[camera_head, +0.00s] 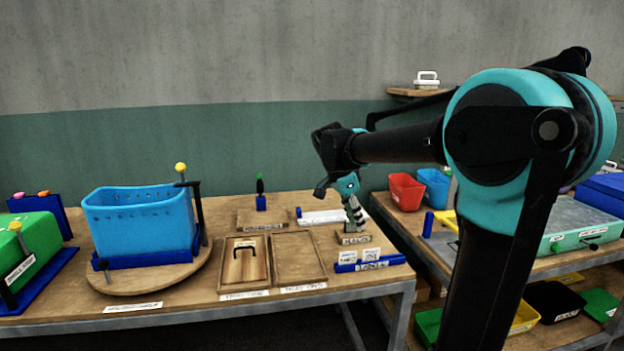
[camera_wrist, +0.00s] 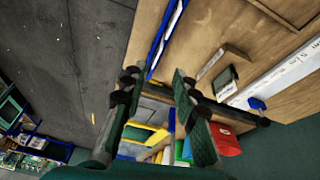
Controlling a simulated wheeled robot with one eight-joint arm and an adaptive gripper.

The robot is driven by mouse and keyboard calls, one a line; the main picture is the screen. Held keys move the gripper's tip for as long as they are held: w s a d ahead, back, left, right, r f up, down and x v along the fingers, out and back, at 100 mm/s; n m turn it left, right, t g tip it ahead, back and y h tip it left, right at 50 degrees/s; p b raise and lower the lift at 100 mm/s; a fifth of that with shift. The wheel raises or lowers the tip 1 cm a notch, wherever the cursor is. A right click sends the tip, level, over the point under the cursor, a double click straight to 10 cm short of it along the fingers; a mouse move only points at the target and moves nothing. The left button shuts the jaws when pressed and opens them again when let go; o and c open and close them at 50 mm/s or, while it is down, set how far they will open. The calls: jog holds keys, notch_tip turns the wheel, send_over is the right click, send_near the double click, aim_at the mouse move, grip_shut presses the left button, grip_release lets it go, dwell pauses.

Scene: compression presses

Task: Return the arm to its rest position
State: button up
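My arm (camera_head: 500,150) reaches from the right of the head view, with its elbow high and its black forearm running left above the tables. Its far end, with my gripper (camera_head: 332,186), hangs above the back right part of the left table, near a striped upright piece (camera_head: 355,213). Where the gripper ends and that piece begins is hard to tell. In the wrist view the two green-padded fingers of my gripper (camera_wrist: 155,76) stand apart.
The left table (camera_head: 200,290) holds a blue basket (camera_head: 140,222), wooden trays (camera_head: 299,258) and blue holders. The right table carries red (camera_head: 406,192) and blue bins (camera_head: 433,186) and a grey-topped green press (camera_head: 575,222). A narrow gap separates the tables. A small wall shelf (camera_head: 415,92) is behind my arm.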

jog(key=s+d+f+n+t+y, duration=0.1)
jog(key=s+d+f+n+y, duration=0.1)
jog(key=s+f+n, duration=0.5)
jog(key=s+d+f+n+t+y, duration=0.1)
jog(key=s+d+f+n, duration=0.3)
jog(key=s+f, duration=0.9)
jog(key=f+n+t, duration=0.1)
jog(key=n, duration=0.1)
jog(key=shift+s+d+n+y, duration=0.15)
jog(key=shift+d+n+y, duration=0.25)
